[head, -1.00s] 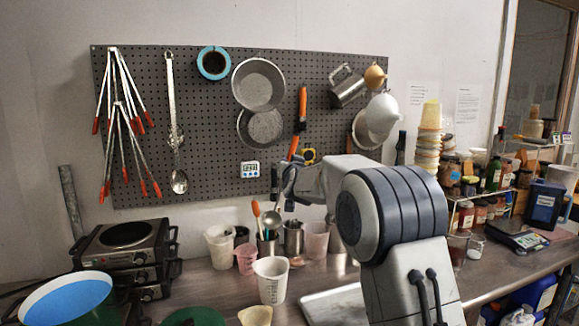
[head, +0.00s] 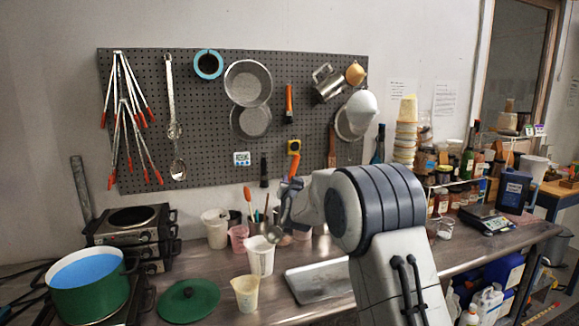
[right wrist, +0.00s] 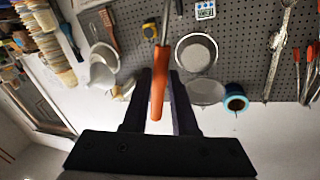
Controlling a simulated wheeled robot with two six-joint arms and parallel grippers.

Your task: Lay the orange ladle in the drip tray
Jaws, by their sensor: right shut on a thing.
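My right gripper (head: 289,187) is shut on the orange ladle. The orange handle (right wrist: 158,95) shows between its fingers in the right wrist view. In the head view the ladle's metal bowl (head: 273,234) hangs below the gripper, in front of the utensil cups and above the bench. The drip tray (head: 318,282), a flat silver tray, lies on the bench to the lower right of the bowl. Part of it is hidden behind my right arm. No ladle lies on its visible part. My left gripper is out of view.
A white beaker (head: 260,262) and a cream jug (head: 246,292) stand left of the tray. A green lid (head: 188,300) and a green pot (head: 88,285) are farther left. Jars and a scale (head: 485,220) stand at right. A pegboard (head: 210,130) hangs behind.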

